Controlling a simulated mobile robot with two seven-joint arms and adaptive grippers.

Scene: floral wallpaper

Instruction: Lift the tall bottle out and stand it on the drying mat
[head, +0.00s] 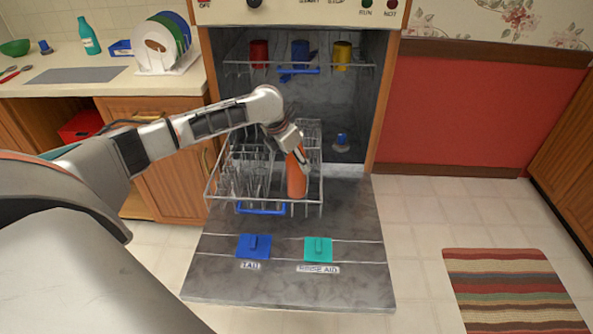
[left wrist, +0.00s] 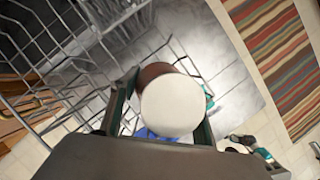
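The tall orange bottle (head: 297,180) stands roughly upright in the front right of the pulled-out lower dishwasher rack (head: 213,180). My left gripper (head: 299,155) is at its upper part, reaching down from above. In the left wrist view, the bottle's round white cap (left wrist: 171,105) and brownish body (left wrist: 152,72) lie between the two fingers. A finger is on each side; I cannot tell whether both press on it. The bottle's base is hidden there. The grey drying mat (head: 75,75) lies bare on the counter at the left. My right gripper is not in view.
Glasses (head: 240,180) stand in the rack left of the bottle. Coloured cups (head: 300,50) are on the upper rack. The open dishwasher door (head: 290,285) spreads below. A plate rack (head: 170,65), a teal bottle (head: 88,37) and utensils (head: 12,73) surround the mat.

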